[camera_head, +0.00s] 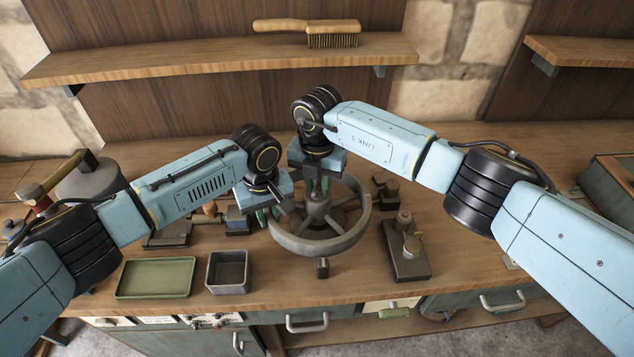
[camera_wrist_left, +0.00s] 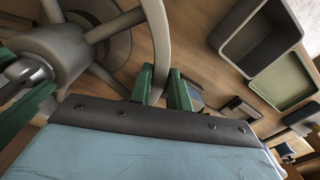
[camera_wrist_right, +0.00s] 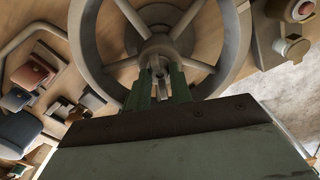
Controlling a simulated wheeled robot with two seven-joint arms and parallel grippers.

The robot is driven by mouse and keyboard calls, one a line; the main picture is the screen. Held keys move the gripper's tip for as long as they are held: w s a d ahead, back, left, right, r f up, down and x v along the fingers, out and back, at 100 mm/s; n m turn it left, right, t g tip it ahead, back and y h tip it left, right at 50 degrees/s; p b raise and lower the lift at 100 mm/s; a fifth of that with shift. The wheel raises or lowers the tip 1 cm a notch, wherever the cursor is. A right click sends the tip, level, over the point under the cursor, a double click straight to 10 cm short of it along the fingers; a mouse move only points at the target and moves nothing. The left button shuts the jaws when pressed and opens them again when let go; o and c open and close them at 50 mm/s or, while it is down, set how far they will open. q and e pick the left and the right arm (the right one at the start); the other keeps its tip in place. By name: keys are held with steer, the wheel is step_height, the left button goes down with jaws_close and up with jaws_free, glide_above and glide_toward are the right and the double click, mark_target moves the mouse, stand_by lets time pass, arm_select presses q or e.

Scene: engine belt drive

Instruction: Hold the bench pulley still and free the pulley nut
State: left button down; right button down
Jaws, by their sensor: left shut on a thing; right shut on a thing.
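The bench pulley (camera_head: 350,234) is a large grey spoked wheel lying flat above the bench; its rim also shows in the left wrist view (camera_wrist_left: 160,38). My left gripper (camera_head: 268,216) is shut on the rim at the pulley's left side, with green fingers on both sides of it in the left wrist view (camera_wrist_left: 162,88). My right gripper (camera_head: 318,187) points down over the hub. In the right wrist view its green fingers (camera_wrist_right: 160,88) are shut on the small metal pulley nut (camera_wrist_right: 158,68) at the hub's centre. The fingers hide part of the nut.
A green tray (camera_head: 155,279) and a grey bin (camera_head: 228,272) stand at the front left. A brown block with fittings (camera_head: 405,252) sits right of the pulley. A brush (camera_head: 308,32) lies on the shelf. A hammer (camera_head: 60,180) is at far left. Bench at the right is mostly clear.

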steer(key=shift+a, duration=0.1)
steer(key=c, duration=1.3)
jaws_free()
steer(key=shift+o, duration=0.2)
steer(key=shift+r, duration=0.15)
step_height(320, 180, up, 12)
steer(key=shift+c, duration=0.4)
